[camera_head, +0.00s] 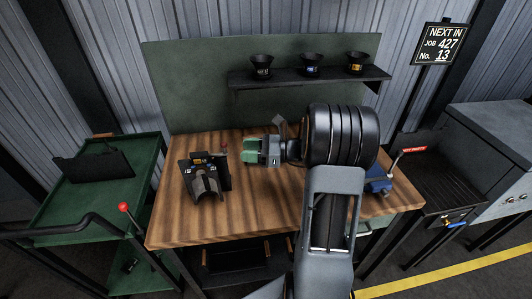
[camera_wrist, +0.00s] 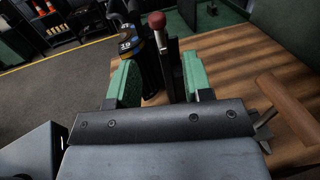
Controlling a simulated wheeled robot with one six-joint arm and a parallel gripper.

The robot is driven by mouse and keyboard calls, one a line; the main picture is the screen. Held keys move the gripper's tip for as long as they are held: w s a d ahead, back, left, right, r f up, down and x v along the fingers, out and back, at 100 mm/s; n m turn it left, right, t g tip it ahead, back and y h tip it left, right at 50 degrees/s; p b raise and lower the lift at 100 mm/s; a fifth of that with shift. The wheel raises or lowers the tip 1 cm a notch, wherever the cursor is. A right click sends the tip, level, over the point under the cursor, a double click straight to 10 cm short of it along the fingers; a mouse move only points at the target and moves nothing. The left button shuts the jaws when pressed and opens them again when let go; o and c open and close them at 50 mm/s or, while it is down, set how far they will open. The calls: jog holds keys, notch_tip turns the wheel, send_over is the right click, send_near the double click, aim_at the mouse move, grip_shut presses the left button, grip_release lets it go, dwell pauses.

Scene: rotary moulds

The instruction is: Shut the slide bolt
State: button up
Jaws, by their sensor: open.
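A dark mould fixture (camera_head: 205,177) stands on the left of the wooden bench. A small red ball knob (camera_head: 224,147) rises at its right side. In the wrist view the red knob (camera_wrist: 156,20) tops an upright metal post, beside a dark cylinder (camera_wrist: 148,65) with a yellow-and-blue numbered band. The slide bolt itself is not clearly made out; the knob may be its handle. My gripper (camera_head: 250,147) is to the right of the fixture, its green fingers pointing at it. In the wrist view my gripper (camera_wrist: 160,75) is open, with the post and cylinder showing beyond and between its fingers.
A black shelf (camera_head: 310,78) with several dark cups spans the bench's rear panel. A blue device (camera_head: 378,182) is at the bench's right, partly hidden by my arm. A green cart (camera_head: 75,195) stands left. The wooden bench (camera_head: 240,215) is clear in front of my gripper.

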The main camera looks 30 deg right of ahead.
jog(key=shift+b+v, duration=0.4)
jog(key=shift+v, duration=2.55)
jog(key=s+a+f+n+g+h, duration=0.5)
jog(key=s+f+n+g+h, duration=0.45)
jog(key=n, duration=0.45)
jog(key=s+a+r+n+t+h, duration=0.4)
jog(key=a+r+n+h, duration=0.2)
jog(key=r+n, duration=0.3)
jog(key=shift+s+a+n, duration=0.2)
jog(key=shift+a+n, duration=0.25)
jog(key=shift+n, duration=0.15)
jog(key=shift+t, duration=0.25)
